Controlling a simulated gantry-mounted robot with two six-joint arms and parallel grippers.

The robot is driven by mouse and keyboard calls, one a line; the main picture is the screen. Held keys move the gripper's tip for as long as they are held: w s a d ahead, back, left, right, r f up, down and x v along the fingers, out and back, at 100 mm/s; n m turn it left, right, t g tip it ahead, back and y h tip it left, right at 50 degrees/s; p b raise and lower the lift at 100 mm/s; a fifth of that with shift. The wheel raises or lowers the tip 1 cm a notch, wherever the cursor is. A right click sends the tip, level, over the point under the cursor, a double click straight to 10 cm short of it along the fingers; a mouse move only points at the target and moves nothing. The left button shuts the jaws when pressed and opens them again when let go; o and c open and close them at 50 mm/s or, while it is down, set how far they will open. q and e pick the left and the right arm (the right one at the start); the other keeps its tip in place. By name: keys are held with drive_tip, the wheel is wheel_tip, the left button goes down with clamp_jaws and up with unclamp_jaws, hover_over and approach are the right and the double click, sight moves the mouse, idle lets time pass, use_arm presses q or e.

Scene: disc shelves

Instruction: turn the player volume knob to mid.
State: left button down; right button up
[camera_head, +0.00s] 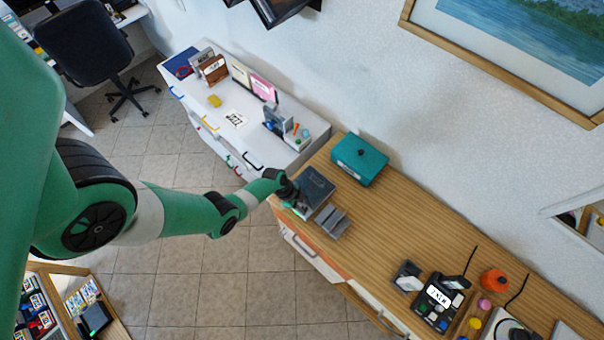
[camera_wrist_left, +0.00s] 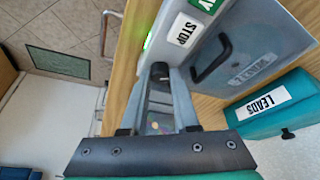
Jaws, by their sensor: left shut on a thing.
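The player (camera_head: 316,183) is a dark grey box at the left end of the wooden counter. My left gripper (camera_head: 289,192) is at the player's near left edge. In the left wrist view the fingers (camera_wrist_left: 163,80) close together on a small dark knob (camera_wrist_left: 160,69) at the player's front. The knob's pointer and any scale marks cannot be made out. My right gripper is not in view.
A teal LEADS box (camera_head: 359,157) stands behind the player, also in the left wrist view (camera_wrist_left: 270,105). A grey slotted stand (camera_head: 331,220) is close on the player's right.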

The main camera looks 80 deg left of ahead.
use_arm(q)
drive_tip(key=shift+a+m, duration=0.15)
drive_tip(key=shift+m, duration=0.65)
drive_tip(key=shift+w+m+g+h, duration=0.1)
drive_tip(key=shift+m+g+h, duration=0.4)
drive_tip(key=shift+m, duration=0.7)
drive_tip(key=c, duration=0.7)
unclamp_jaws()
drive_tip(key=shift+o, duration=0.2)
